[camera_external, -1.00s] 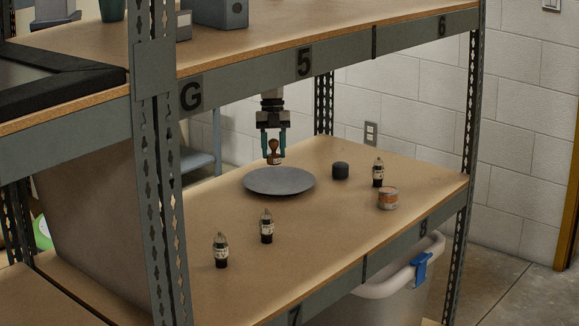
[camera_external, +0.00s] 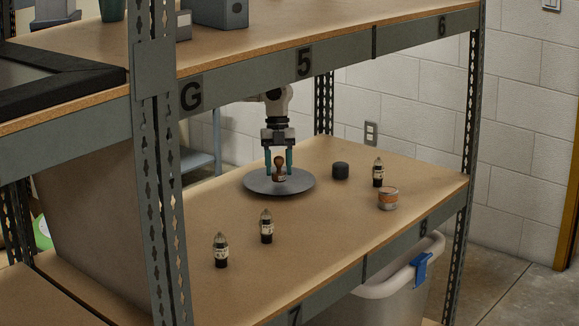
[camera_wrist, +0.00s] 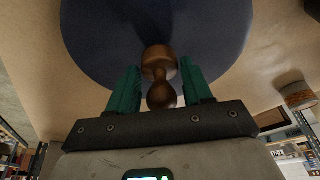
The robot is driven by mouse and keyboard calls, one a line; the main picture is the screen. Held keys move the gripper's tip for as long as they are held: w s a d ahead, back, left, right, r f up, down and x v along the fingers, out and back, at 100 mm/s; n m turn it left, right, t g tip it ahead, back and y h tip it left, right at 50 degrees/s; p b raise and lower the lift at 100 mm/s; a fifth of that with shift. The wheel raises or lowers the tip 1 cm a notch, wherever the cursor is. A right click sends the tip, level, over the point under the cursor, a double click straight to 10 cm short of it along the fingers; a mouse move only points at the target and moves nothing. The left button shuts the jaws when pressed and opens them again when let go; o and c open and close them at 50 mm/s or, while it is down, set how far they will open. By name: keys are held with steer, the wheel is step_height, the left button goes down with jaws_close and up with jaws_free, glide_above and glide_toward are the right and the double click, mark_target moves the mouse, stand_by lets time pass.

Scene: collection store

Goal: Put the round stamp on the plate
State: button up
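The round stamp (camera_external: 279,168) is small and brown with a knobbed handle, and stands upright at the middle of the grey plate (camera_external: 256,187). My gripper (camera_external: 279,175) points down over the plate, with its green fingers on either side of the stamp. In the wrist view the stamp (camera_wrist: 159,62) sits between the fingertips (camera_wrist: 160,70), which appear to meet its wider part. The dark plate (camera_wrist: 95,45) fills the area beyond it. Whether the stamp's base touches the plate is hard to tell.
Two more bottles (camera_external: 266,227) (camera_external: 221,250) stand in front. The upper shelf edge (camera_external: 330,58) hangs above my arm. The front right of the shelf is clear.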

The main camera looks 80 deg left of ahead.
steer(key=shift+o, duration=1.4)
steer(key=shift+r, duration=0.1)
steer(key=v, duration=1.2)
steer(key=s+a+f+n+y, duration=0.1)
steer(key=s+a+n, duration=0.2)
steer(key=n, duration=0.5)
steer(key=s+a+f+n+t+y, duration=0.1)
steer(key=s+a+f+n+y, duration=0.1)
steer(key=a+n, duration=0.4)
steer(key=s+n, duration=0.1)
steer(key=n, duration=0.2)
steer(key=shift+s+a+f, duration=0.3)
steer(key=shift+s+a, duration=0.05)
steer(key=shift+o, duration=0.4)
